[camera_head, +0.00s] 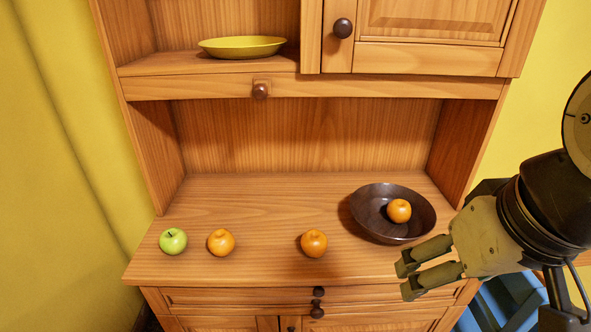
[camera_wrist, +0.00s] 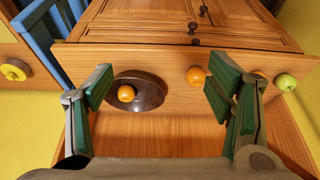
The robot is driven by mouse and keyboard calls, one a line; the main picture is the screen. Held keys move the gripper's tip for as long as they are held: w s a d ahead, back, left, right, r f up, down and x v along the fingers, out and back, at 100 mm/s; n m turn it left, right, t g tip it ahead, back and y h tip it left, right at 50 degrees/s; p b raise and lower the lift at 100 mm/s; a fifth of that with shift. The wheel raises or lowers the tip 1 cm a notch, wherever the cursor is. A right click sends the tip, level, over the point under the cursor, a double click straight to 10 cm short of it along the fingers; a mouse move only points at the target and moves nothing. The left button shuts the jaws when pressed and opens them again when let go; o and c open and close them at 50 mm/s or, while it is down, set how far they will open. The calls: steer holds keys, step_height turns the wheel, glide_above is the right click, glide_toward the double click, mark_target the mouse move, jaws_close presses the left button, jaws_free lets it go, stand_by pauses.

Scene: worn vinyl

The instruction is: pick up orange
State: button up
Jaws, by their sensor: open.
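Three oranges are on the wooden hutch counter. One orange (camera_head: 221,242) sits on the left, and another orange (camera_head: 314,243) sits near the middle. A third orange (camera_head: 399,210) lies inside a dark bowl (camera_head: 365,222) on the right. My gripper (camera_head: 408,277) is open and empty, in front of the counter's right part, below the bowl in the picture. In the wrist view (camera_wrist: 162,85) its fingers are spread wide; the bowl orange (camera_wrist: 126,93) and middle orange (camera_wrist: 196,76) show between them. The left orange (camera_wrist: 260,74) is mostly hidden behind a finger there.
A green apple (camera_head: 173,241) sits at the counter's left end. A yellow plate (camera_head: 242,47) rests on the upper shelf. The hutch side panel (camera_head: 467,140) stands right of the bowl. A blue object (camera_head: 500,305) is at lower right. The counter's back middle is clear.

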steer(key=w+r+n+p, duration=0.1)
steer(key=w+n, duration=0.2)
steer(key=w, duration=0.3)
steer(key=n+g+p, duration=0.2)
steer(key=n+p, duration=0.1)
steer(key=n, duration=1)
glide_above(318, 237)
steer(key=s, duration=0.2)
step_height(318, 237, down, 11)
steer(key=f, duration=0.2)
steer(key=w+f, duration=0.1)
steer(key=f, duration=0.2)
steer(key=w+f, duration=0.1)
steer(key=f, duration=0.2)
steer(key=shift+w+f, duration=0.1)
steer(key=shift+f, duration=0.05)
steer(key=shift+w+f+p, duration=0.15)
steer(key=shift+f+p, duration=0.4)
steer(key=shift+f, duration=2.1)
steer(key=shift+d, duration=0.1)
steer(key=shift+c, duration=0.4)
steer(key=c, duration=1.3)
